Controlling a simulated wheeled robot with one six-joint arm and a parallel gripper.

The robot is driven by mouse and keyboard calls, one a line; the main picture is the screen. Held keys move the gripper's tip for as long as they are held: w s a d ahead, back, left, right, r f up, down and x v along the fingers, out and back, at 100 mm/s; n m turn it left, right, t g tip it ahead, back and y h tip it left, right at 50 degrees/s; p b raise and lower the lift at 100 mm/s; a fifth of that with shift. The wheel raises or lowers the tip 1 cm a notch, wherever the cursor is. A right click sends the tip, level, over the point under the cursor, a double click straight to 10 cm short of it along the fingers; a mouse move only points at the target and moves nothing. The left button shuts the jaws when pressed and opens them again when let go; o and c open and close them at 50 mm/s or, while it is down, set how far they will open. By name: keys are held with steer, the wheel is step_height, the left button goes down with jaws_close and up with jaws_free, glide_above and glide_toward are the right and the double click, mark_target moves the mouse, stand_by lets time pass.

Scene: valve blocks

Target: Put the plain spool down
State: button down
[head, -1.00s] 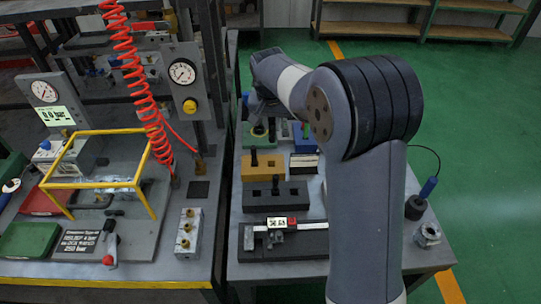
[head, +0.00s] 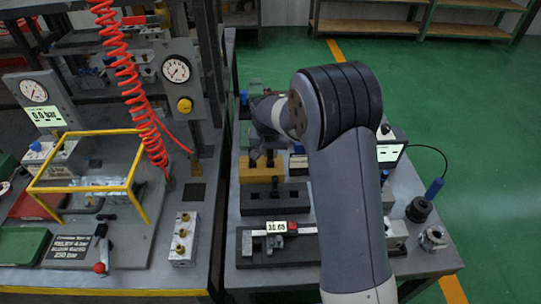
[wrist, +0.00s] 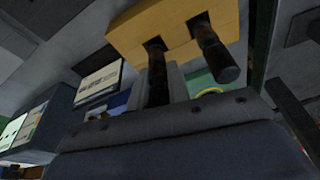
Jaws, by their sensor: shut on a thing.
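The dark plain spool (wrist: 157,72) is in my gripper (wrist: 162,90) in the wrist view. Its far end meets one square hole of the yellow block (wrist: 178,25); I cannot tell how deep it sits. Another dark spool (wrist: 216,52) stands in the block's other hole, close beside. In the head view my gripper (head: 263,152) is over the yellow block (head: 262,173), at its back edge. My own arm hides part of the scene there, and the held spool is hard to make out.
A dark block (head: 275,196) with holes lies in front of the yellow one, and a caliper (head: 276,228) lies nearer still. A screen (head: 391,153), a black round part (head: 418,209) and a metal nut (head: 433,238) stand at the right. Bare bench shows at the right.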

steer(key=shift+f, duration=1)
steer(key=shift+f, duration=0.1)
steer(key=c, duration=1.3)
jaws_free()
steer(key=shift+c, duration=0.2)
steer(key=shift+r, duration=0.2)
steer(key=v, duration=1.1)
steer(key=shift+r+b, duration=0.4)
steer(key=shift+f, duration=0.15)
